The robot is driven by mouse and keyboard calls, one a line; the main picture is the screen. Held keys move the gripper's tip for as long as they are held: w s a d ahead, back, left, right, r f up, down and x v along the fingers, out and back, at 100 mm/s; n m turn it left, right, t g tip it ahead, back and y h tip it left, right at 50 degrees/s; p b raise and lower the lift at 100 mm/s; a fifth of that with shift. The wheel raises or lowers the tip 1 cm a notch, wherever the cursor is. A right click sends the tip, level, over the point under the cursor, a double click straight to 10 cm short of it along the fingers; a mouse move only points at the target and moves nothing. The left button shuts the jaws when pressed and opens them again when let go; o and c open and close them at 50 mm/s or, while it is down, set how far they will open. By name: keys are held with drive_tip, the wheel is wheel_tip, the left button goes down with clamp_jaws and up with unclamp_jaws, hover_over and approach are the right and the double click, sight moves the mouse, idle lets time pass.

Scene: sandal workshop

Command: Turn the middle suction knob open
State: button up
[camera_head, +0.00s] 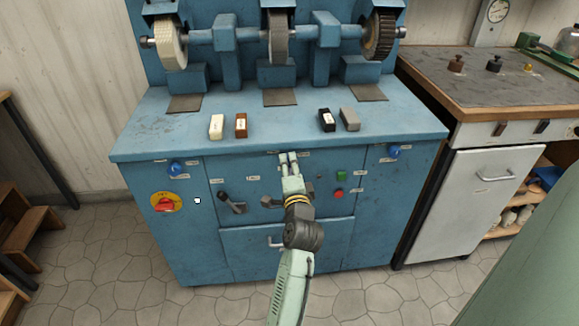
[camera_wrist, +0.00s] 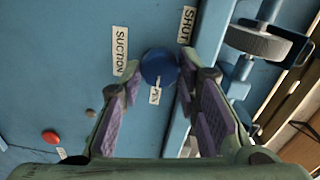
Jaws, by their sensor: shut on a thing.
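The middle suction knob (camera_wrist: 158,66) is a round blue knob on the machine's blue front. In the wrist view it sits between my two fingertips, near white labels reading SUCTION (camera_wrist: 120,50) and SHUT (camera_wrist: 187,25) and a small white tag (camera_wrist: 155,96). My gripper (camera_head: 288,157) reaches the front panel just below the bench edge and is shut on the knob, with a fingertip on each side. In the head view my gripper hides the knob.
Similar blue knobs sit at left (camera_head: 176,169) and right (camera_head: 393,151). A red rotary switch (camera_head: 165,203), a black lever (camera_head: 230,203), a green button (camera_head: 341,176) and a red button (camera_head: 338,194) are on the panel. Several blocks lie on the bench (camera_head: 280,125) above.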

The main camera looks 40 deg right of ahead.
drive_tip(key=o, duration=1.2)
drive_tip(key=v, duration=1.2)
drive_tip(key=shift+r, duration=0.1)
drive_tip(key=shift+d, duration=0.1)
